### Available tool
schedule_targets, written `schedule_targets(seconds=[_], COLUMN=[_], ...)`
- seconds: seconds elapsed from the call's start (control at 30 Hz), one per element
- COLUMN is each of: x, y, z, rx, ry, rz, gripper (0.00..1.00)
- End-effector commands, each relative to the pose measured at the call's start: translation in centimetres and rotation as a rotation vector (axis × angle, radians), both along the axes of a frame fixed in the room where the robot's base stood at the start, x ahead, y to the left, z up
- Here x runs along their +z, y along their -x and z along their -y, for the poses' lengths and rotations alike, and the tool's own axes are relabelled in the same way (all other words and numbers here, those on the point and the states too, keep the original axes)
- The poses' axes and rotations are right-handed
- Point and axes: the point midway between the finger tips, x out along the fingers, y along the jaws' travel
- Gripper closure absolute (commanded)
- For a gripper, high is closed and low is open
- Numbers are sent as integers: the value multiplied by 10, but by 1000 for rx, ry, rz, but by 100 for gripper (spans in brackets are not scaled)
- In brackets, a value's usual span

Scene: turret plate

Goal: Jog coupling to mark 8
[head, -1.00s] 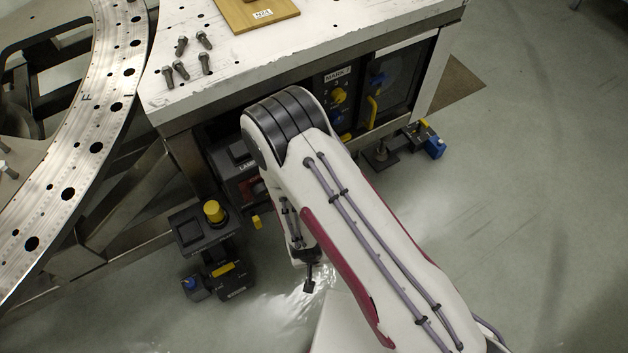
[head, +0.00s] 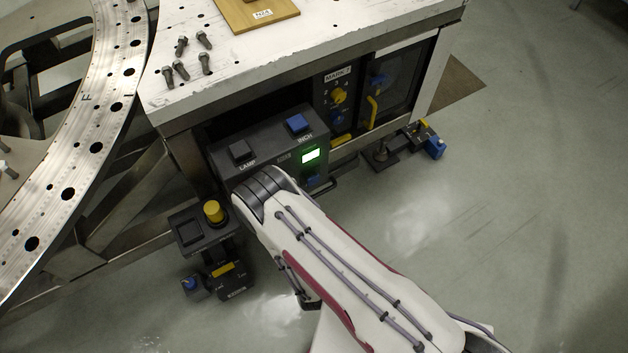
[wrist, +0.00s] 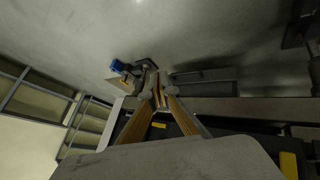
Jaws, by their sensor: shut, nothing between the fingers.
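A dark control box (head: 225,142) under the table's front edge has a blue button labelled INCH (head: 298,123), a black button labelled LAMP (head: 240,151) and a lit pale green display (head: 310,156) whose text I cannot read. To its right, a panel labelled MARK (head: 337,74) carries a yellow knob (head: 339,95) with small digits around it. I cannot tell which thing is the coupling. My gripper (wrist: 155,86) is shut and empty in the wrist view; in the head view it is hidden by my arm, which crosses in front of the box's lower part.
A large metal ring plate (head: 97,148) with holes and letters fills the left. A pedestal with a yellow button (head: 213,211) stands left of my arm. Bolts (head: 181,47) and a wooden board (head: 256,12) lie on the white table (head: 340,28). The floor at right is open.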

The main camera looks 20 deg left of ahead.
Motion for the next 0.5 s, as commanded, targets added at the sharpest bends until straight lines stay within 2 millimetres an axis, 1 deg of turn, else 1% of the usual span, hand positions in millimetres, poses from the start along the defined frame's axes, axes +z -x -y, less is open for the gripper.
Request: schedule_targets(seconds=[0.17,0.27,0.4,0.5], x=[11,24,49,66], y=[-22,-37,-57,-69], z=[2,-2,-12,-17], rx=[12,20,31,40], ry=[-8,-21,-43,-53], rz=[134,215,334,413], gripper=[100,100,100,100])
